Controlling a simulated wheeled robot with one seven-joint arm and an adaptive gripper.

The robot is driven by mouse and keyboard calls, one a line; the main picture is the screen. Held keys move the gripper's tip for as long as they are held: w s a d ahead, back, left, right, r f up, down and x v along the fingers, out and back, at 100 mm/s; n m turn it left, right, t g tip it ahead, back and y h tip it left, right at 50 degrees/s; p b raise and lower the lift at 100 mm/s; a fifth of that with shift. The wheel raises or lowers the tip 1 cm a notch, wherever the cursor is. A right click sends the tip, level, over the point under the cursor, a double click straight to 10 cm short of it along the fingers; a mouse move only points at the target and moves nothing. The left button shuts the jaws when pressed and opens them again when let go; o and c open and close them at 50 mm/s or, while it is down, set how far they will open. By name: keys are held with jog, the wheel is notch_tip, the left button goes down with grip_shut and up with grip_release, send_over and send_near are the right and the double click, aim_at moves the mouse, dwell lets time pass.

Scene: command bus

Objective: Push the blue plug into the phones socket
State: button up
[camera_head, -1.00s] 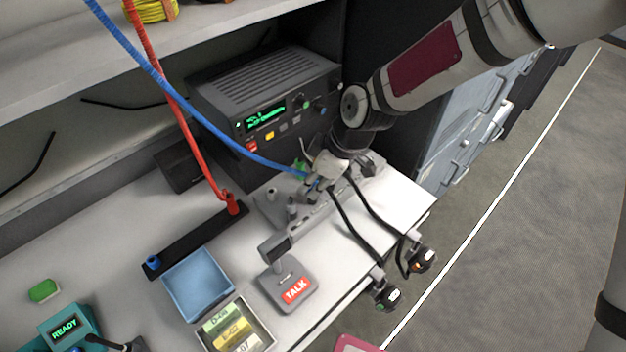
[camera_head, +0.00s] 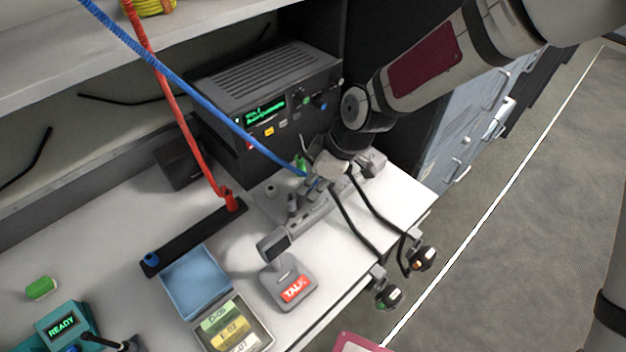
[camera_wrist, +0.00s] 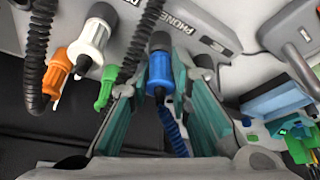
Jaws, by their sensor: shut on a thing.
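The blue plug (camera_wrist: 160,72) is between the teal-padded fingers of my gripper (camera_wrist: 162,85) in the wrist view, with its blue cord trailing down. My gripper is shut on it. The plug's dark end points up at the grey block lettered PHONE (camera_wrist: 180,22). I cannot tell whether the end touches the block or sits in a socket; the socket opening is hidden. In the head view my gripper (camera_head: 314,186) is low over the grey panel (camera_head: 322,207) at the bench's right end. The blue cord (camera_head: 225,122) runs up left from it.
White (camera_wrist: 90,45), orange (camera_wrist: 57,72) and green (camera_wrist: 104,90) plugs stand close left of my gripper in the wrist view. The radio (camera_head: 265,90) is behind it. A TALK microphone (camera_head: 290,288), blue tray (camera_head: 197,282) and red plug (camera_head: 231,201) are to the left.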

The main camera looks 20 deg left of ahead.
jog(key=shift+f, duration=0.25)
dwell(0.4)
jog(key=o, duration=1)
